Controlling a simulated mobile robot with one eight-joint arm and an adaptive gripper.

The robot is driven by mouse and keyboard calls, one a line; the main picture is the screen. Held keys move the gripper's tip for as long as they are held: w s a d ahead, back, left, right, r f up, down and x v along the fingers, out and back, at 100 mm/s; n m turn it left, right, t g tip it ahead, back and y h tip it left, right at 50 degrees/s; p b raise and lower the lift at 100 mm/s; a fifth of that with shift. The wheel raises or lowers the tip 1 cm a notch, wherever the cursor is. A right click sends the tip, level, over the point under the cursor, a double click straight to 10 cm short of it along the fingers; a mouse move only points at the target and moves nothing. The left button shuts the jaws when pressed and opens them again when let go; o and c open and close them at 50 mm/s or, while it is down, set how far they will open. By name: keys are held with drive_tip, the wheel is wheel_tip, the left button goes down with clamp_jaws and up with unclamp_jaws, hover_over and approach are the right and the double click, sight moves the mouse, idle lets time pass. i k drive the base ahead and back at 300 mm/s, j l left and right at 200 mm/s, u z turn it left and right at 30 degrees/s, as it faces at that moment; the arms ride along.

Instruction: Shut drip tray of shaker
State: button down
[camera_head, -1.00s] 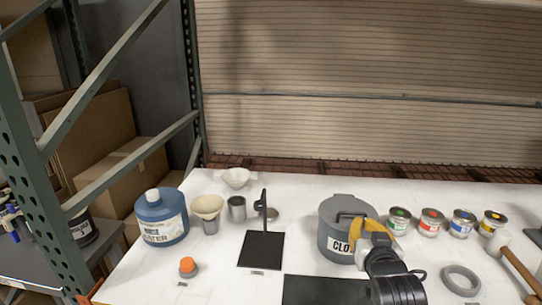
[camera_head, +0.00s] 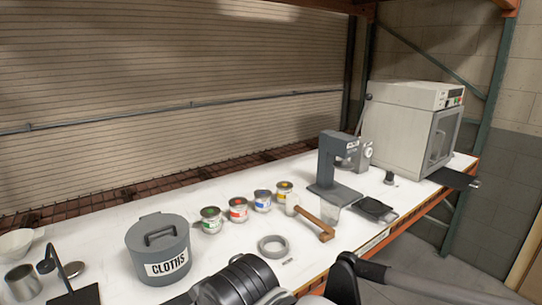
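The shaker (camera_head: 408,122) is a large light grey box with a front door, at the far right end of the table. A dark flat tray (camera_head: 452,178), apparently the drip tray, sticks out from under its front, past the table's edge. The door looks shut. My arm (camera_head: 240,282) shows as black and grey links along the bottom of the picture, well to the left of the shaker. Its gripper fingers are not visible in this view.
A grey CLOTHS can (camera_head: 158,250), several paint tins (camera_head: 238,209), a grey ring (camera_head: 272,246), a wooden-handled mallet (camera_head: 315,222), a dark grey press-like stand (camera_head: 335,168) and a black pad (camera_head: 376,208) stand on the table. Floor is clear at the right.

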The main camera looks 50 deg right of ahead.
sight(456, 181)
drive_tip(key=k+l+z, duration=0.25)
drive_tip(key=z, duration=0.2)
drive_tip(key=k+l+z, duration=0.2)
drive_tip(key=l+z, duration=0.15)
drive_tip(key=z, duration=0.15)
drive_tip(key=k+l+z, duration=0.15)
drive_tip(key=l+z, duration=1.2)
drive_tip(key=i+z, duration=0.1)
drive_tip(key=i, duration=0.7)
drive_tip(key=i+z, duration=0.15)
drive_tip(key=i, duration=0.6)
drive_tip(key=i+j+z, duration=0.1)
drive_tip(key=i, duration=0.7)
